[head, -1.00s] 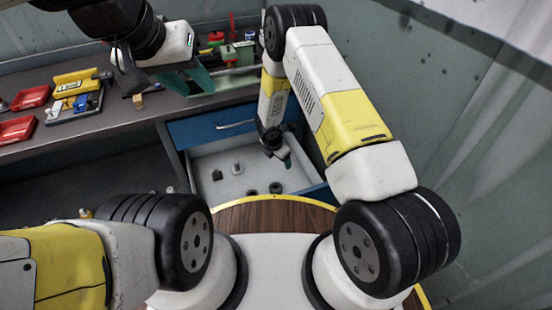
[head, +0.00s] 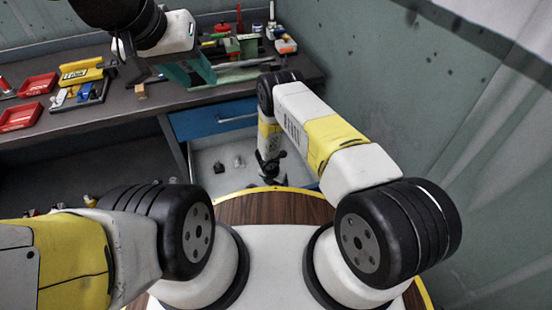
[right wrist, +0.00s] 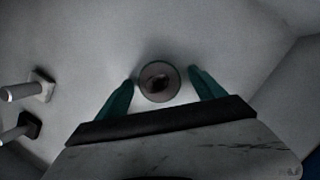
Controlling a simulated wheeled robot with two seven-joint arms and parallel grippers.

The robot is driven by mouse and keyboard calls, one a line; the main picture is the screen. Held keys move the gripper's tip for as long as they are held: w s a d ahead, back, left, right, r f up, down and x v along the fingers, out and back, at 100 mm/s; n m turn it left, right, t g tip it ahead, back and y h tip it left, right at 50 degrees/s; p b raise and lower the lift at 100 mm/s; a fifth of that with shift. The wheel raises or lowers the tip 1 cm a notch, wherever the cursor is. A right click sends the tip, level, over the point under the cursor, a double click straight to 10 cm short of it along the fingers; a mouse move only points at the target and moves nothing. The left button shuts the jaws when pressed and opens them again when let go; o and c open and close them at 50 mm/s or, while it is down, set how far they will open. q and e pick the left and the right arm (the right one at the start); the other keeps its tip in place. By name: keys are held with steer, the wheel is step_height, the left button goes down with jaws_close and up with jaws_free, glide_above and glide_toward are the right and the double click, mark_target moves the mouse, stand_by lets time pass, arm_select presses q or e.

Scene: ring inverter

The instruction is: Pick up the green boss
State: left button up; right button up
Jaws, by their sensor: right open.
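In the right wrist view, a round piece (right wrist: 158,82) with a greenish-grey rim and dark centre lies between my right gripper's teal fingers (right wrist: 160,88). It looks like the green boss, though the light is dim. The fingers are apart, with a gap on each side of it. In the head view, my right gripper (head: 270,172) is low in the open drawer (head: 207,158); its fingers and the boss are hard to make out there. My left gripper (head: 190,72) hangs over the bench, its teal fingers apart and nothing seen between them.
Two small pieces, one dark (head: 218,167) and one light (head: 238,162), stand in the drawer left of my right gripper. In the right wrist view, two pegs (right wrist: 28,88) on square bases (right wrist: 29,125) stand at left. The bench (head: 130,105) holds red trays (head: 38,84) and tools.

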steer(key=shift+f, duration=0.1)
steer(key=shift+c, duration=0.5)
jaws_close()
steer(key=shift+w, duration=0.1)
